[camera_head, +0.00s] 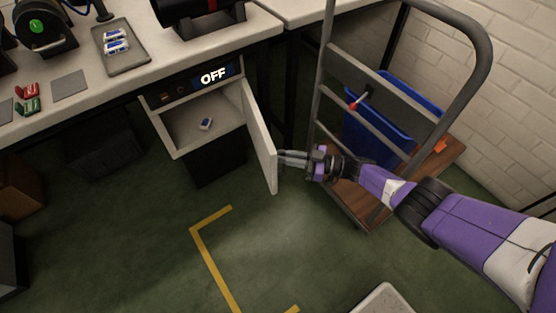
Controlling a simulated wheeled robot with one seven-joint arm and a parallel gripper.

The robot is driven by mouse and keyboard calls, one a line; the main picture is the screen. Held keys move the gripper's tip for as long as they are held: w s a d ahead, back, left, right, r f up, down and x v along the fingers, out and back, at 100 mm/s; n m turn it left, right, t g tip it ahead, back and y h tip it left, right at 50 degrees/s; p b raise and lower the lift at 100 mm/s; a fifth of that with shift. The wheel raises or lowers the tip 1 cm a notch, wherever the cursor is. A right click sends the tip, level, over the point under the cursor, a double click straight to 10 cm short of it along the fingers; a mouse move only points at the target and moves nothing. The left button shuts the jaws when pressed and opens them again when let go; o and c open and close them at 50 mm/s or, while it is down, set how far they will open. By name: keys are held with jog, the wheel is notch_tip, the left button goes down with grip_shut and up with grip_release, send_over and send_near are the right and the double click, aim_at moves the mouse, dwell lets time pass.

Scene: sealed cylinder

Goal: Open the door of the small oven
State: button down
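The small oven (168,133) is a pale box under the bench, with a dark panel on top reading OFF (213,76). Its door (260,137) is swung wide open to the right, standing out from the front. Inside the oven lies a small white and blue item (206,124). My gripper (282,158) is at the outer right face of the door, near its lower free edge. Its fingers point left at the door; I cannot tell whether they touch it. The finger gap is too small to make out.
A cart (448,160) with a blue bin (358,138) stands to the right, close to my arm. The bench (262,27) is above the oven and holds a tray (125,62). Green floor with yellow tape (210,259) is clear in front.

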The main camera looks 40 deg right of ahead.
jog(key=shift+d+b, duration=0.5)
jog(key=shift+d, duration=0.9)
jog(key=shift+r, duration=0.1)
jog(key=c, duration=1.8)
grip_release()
jog(key=shift+o, duration=0.2)
jog(key=shift+a, duration=0.1)
